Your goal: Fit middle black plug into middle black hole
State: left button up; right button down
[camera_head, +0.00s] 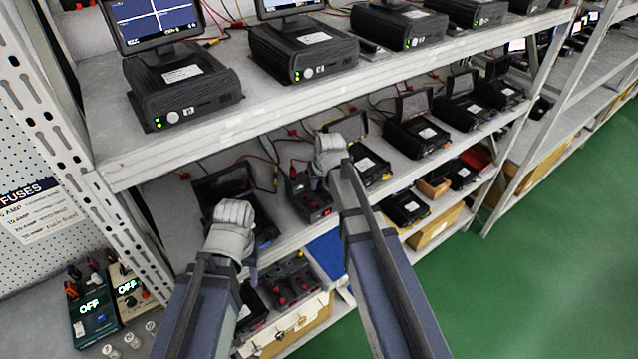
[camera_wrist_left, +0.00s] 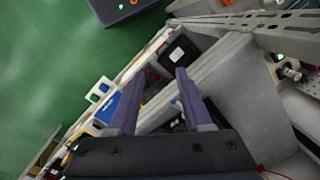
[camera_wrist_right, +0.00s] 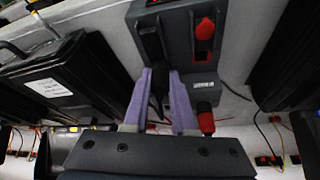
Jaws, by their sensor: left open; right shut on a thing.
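A dark grey box (camera_wrist_right: 178,60) with red and black connectors fills the upper middle of the right wrist view. The same kind of box (camera_head: 312,205), with a small red display, stands on the middle shelf in the head view. My right gripper (camera_wrist_right: 160,82) is shut on a black plug (camera_wrist_right: 157,92), its tip against or just in front of the box face. I cannot tell whether it is inside a hole; the hole is hidden. Red connectors (camera_wrist_right: 205,29) sit to the right of the plug. My left gripper (camera_wrist_left: 160,75) is open and empty, in front of the shelf.
Black instruments (camera_wrist_right: 70,75) stand beside the box on the shelf. The shelf board above (camera_head: 250,115) overhangs the workspace. Below, a lower level holds a box with red connectors (camera_head: 290,285). Green floor (camera_head: 540,240) lies free to the right.

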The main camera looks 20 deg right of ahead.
jog(key=shift+f, duration=0.2)
jog(key=shift+c, duration=1.2)
grip_release()
jog(key=shift+r, duration=0.1)
jog(key=shift+r+p, duration=2.7)
jog(key=shift+r, duration=0.05)
